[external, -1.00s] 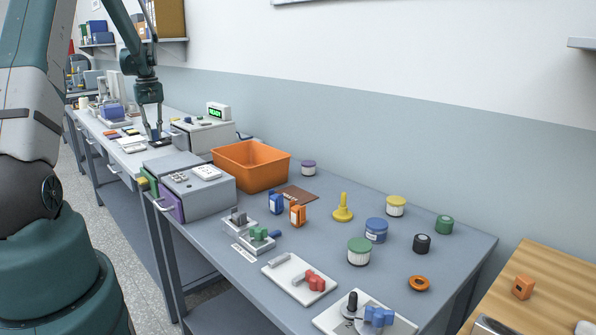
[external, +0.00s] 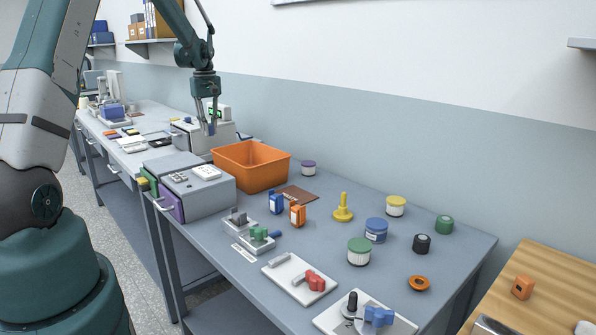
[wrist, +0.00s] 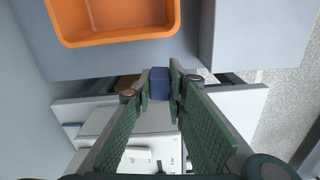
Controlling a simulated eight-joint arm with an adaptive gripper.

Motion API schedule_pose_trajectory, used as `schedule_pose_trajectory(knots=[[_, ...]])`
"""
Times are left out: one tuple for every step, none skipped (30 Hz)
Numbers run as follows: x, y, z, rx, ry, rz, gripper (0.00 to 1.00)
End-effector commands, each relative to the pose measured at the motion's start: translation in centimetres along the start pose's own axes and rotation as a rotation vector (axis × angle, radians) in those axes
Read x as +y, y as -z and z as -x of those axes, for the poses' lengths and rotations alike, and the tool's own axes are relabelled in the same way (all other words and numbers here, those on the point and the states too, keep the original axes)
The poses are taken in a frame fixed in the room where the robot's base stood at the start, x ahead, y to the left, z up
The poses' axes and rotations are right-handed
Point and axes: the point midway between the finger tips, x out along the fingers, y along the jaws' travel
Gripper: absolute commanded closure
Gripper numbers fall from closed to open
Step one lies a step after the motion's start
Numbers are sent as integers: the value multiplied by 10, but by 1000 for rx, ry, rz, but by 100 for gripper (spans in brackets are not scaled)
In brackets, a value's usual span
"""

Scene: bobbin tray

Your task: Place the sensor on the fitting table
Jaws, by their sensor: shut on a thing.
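My gripper (external: 210,120) is in the air at the back left, near the grey box with the green display. In the wrist view my gripper (wrist: 160,88) is shut on a small dark blue block (wrist: 160,82), which I take to be the sensor. Its sides are partly hidden by the fingers. A similar blue block (external: 276,203) and an orange one (external: 297,215) stand on the grey bench (external: 330,236). A wooden table (external: 545,262) at the lower right carries another orange block (external: 523,287); which surface is the fitting table is not marked.
An orange bin (external: 250,165) stands close to the right of my gripper, and its rim shows in the wrist view (wrist: 115,42). A grey control box (external: 190,187) is in front of it. Several jars and fixtures occupy the grey bench. The wooden table has bare room.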

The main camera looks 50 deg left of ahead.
Motion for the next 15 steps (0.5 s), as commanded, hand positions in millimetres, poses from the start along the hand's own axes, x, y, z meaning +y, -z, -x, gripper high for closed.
schedule_pose_trajectory(knots=[[12, -13, 1, 0, 0, 0, 96], [19, -20, 2, 0, 0, 1, 96], [27, -29, 3, 0, 0, 6, 96], [33, -36, 4, 0, 0, 8, 96], [39, -43, 5, 0, 0, 11, 96], [47, -52, 6, 0, 0, 14, 96], [53, -60, 6, 0, 0, 16, 96], [59, -67, 7, 0, 0, 20, 96], [67, -77, 8, 0, 0, 23, 96], [73, -84, 9, 0, 0, 26, 96], [78, -91, 10, 0, 0, 28, 96], [85, -102, 10, 0, -1, 32, 96], [91, -109, 11, 0, -1, 34, 96], [96, -116, 12, 0, -1, 38, 96], [103, -127, 13, 0, -1, 40, 96]])
